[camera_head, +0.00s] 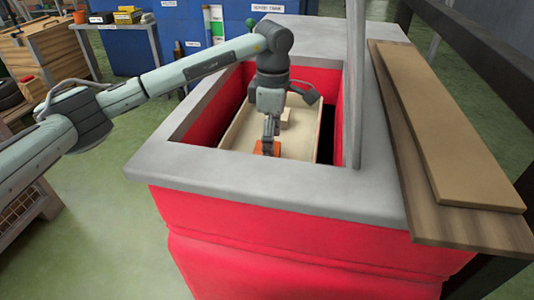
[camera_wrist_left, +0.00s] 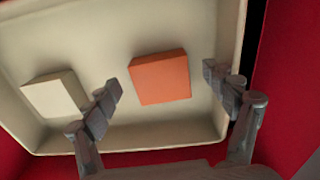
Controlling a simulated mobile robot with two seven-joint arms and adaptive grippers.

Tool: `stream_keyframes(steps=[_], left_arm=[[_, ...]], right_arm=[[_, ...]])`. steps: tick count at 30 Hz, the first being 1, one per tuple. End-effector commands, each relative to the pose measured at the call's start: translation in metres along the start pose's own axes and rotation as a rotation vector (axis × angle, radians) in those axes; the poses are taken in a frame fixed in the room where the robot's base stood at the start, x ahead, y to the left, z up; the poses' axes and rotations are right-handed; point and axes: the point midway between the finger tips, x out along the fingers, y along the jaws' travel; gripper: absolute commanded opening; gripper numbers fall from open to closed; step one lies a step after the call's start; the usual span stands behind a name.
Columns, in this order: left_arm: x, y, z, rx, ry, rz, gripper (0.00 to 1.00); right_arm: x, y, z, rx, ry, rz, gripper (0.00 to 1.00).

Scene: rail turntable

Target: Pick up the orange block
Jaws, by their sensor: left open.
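The orange block (camera_wrist_left: 159,78) lies on the floor of a cream tray (camera_wrist_left: 120,146) in the left wrist view. In the head view the orange block (camera_head: 267,148) shows in part beneath my left gripper (camera_head: 271,135), inside a red bin. My left gripper also shows in the left wrist view (camera_wrist_left: 165,88). Its fingers are spread and empty, one on each side of the orange block in that picture. I cannot tell how far above the block the fingertips are. My right gripper is not in view.
A cream block (camera_wrist_left: 56,93) lies in the tray left of the orange one. The red bin (camera_head: 290,240) has a grey rim (camera_head: 245,170) around its opening, with an upright grey panel (camera_head: 355,80) at right. Boards (camera_head: 440,130) lie right of the bin.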

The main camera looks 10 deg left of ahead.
Motion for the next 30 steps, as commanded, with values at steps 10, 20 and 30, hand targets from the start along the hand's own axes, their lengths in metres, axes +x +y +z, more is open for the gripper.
stream_keyframes(steps=[10,20,30], left_arm=[[0.0075,0.0002,0.0004,0.000,-0.002,0.002,0.77],[0.0072,0.0001,0.0005,0.000,-0.002,0.002,0.36],[0.0020,0.0006,0.0006,0.000,-0.002,0.003,0.29]], right_arm=[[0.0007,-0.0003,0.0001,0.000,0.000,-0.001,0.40],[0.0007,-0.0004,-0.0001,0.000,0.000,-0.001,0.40],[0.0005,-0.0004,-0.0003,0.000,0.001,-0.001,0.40]])
